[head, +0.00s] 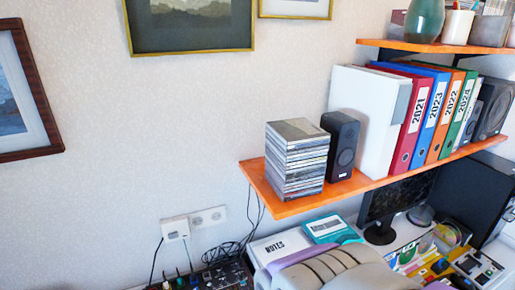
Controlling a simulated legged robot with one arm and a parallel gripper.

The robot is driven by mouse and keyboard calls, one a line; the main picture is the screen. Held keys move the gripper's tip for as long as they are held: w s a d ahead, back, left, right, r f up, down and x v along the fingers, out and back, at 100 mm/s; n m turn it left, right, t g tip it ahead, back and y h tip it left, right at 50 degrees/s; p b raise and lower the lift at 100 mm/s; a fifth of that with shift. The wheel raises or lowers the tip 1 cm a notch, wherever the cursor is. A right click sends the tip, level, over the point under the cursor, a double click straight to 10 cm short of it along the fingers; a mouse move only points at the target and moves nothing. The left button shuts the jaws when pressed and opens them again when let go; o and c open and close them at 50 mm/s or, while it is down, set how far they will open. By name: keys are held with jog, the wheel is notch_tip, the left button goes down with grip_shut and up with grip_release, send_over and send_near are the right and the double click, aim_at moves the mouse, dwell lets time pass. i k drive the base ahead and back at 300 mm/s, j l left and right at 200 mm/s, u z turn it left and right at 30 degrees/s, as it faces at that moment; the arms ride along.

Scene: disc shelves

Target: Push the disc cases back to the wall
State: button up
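The disc cases (297,165) stand in one tall upright stack near the left end of the orange lower shelf (262,183). Their spines face forward and a dark cover lies on top. The stack sits close to the shelf's front edge. Some bare shelf shows to its left; how much gap lies between the stack and the wall (200,130) is hard to tell. My gripper cannot be made out in this view.
A black speaker (341,146) stands just right of the stack, followed by a white box (370,115) and several binders (412,125). A monitor (392,200) is below the shelf. A pale ridged object (330,268) fills the bottom middle.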

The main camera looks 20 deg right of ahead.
aim_at(297, 149)
jog(key=k+j+z, duration=0.15)
jog(key=j+z, duration=0.25)
jog(key=k+j+z, duration=0.15)
jog(key=z, duration=0.2)
jog(key=i+l+z, duration=0.2)
jog(key=k+j+u, duration=0.2)
jog(key=k+j, duration=0.05)
jog(key=j, duration=0.05)
